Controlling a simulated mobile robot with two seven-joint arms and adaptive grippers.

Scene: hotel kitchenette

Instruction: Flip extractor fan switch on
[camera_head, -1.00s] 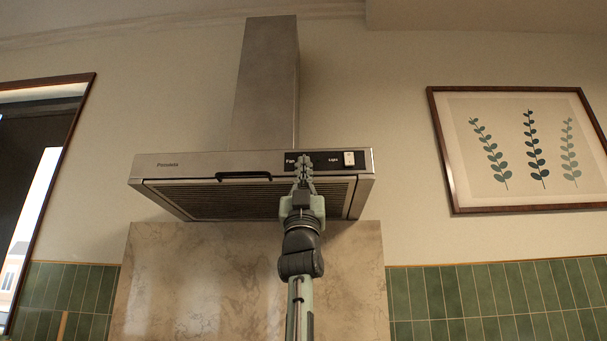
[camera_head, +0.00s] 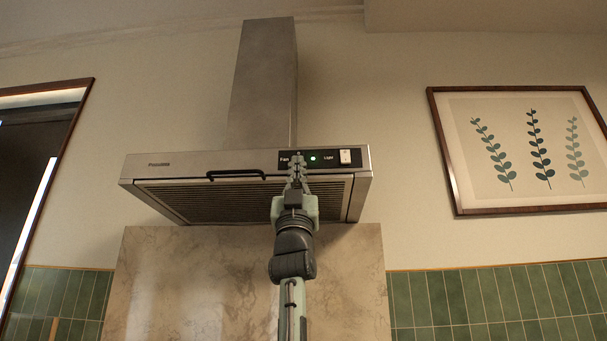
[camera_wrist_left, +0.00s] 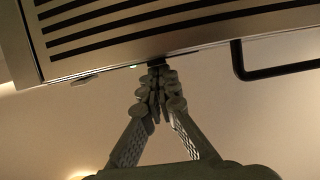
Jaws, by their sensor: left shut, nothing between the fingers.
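The steel extractor hood (camera_head: 165,168) hangs on the wall, with a black control panel (camera_head: 325,159) at the right of its front edge. The panel reads "Fan" and "Light". A green indicator (camera_head: 313,158) glows between those words, and a white light switch (camera_head: 346,157) sits at the right. My left gripper (camera_head: 297,161) is shut and empty, its tips at the panel beside the word "Fan". It hides the fan switch. In the left wrist view the closed fingertips (camera_wrist_left: 157,72) meet the hood's front edge; I cannot tell whether they touch the switch. My right gripper is not in view.
A black handle bar (camera_head: 235,174) sticks out from the hood's front, left of my gripper. A marble panel (camera_head: 180,275) covers the wall below. A framed plant picture (camera_head: 470,211) hangs at the right. Space below the hood looks free.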

